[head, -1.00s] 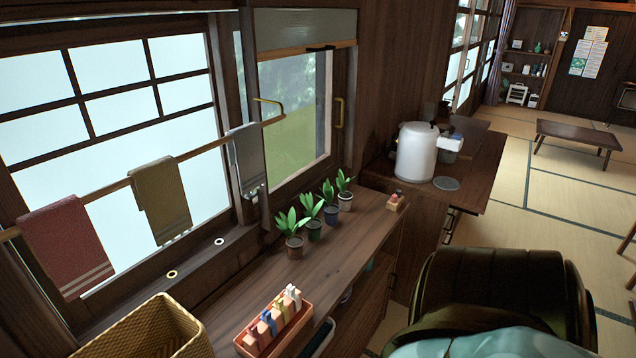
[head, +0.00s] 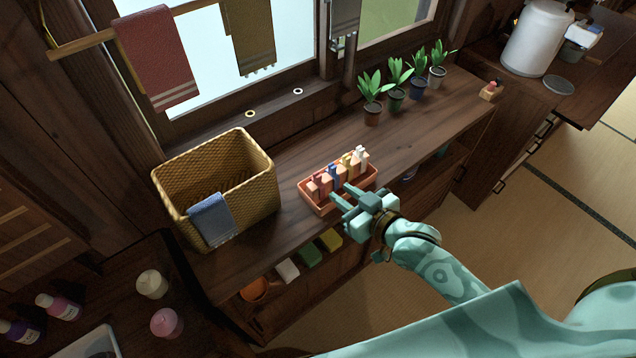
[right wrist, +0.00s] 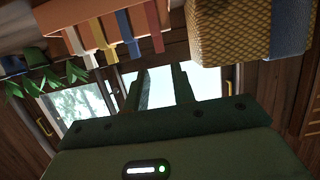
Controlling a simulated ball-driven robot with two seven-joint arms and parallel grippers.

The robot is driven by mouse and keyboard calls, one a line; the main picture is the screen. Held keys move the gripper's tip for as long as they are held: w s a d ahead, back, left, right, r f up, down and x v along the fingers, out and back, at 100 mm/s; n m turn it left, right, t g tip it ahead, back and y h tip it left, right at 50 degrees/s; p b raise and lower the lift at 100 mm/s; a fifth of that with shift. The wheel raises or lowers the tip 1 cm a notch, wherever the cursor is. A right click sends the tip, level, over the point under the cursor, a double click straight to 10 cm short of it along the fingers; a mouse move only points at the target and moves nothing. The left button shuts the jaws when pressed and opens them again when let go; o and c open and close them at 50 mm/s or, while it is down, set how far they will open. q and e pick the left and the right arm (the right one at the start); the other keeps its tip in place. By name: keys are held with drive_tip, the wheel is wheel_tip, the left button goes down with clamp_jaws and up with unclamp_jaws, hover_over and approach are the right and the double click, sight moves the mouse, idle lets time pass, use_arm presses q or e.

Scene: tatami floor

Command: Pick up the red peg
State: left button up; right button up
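An orange tray (head: 318,207) on the wooden counter holds a row of pegs over pale blocks. A red peg (head: 321,180) is near the row's left end, followed by blue (head: 333,172), yellow (head: 347,161) and white (head: 361,155) ones. My right gripper (head: 343,193) is open and empty, its two fingers apart, at the tray's front edge. The wrist view shows the open fingers (right wrist: 162,88) with nothing between them, and several pegs, including a blue one (right wrist: 127,50). My left gripper is not in view.
A woven basket (head: 245,190) with a blue cloth (head: 211,217) stands left of the tray. Potted plants (head: 397,98) line the counter behind right. A small wooden block with a red top (head: 490,90) is at the far end. Towels hang above; shelves below hold items.

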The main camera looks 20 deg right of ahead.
sight(319, 178)
drive_tip(key=b+x, duration=0.1)
drive_tip(key=x, duration=0.6)
drive_tip(key=shift+w+a+f, duration=0.1)
drive_tip(key=shift+w+f, duration=0.05)
drive_tip(key=shift+f, duration=0.05)
drive_tip(key=b+x, duration=0.2)
drive_tip(key=x, duration=0.3)
drive_tip(key=shift+w+f, duration=0.1)
drive_tip(key=shift+f, duration=0.15)
drive_tip(key=shift+r, duration=0.1)
clamp_jaws()
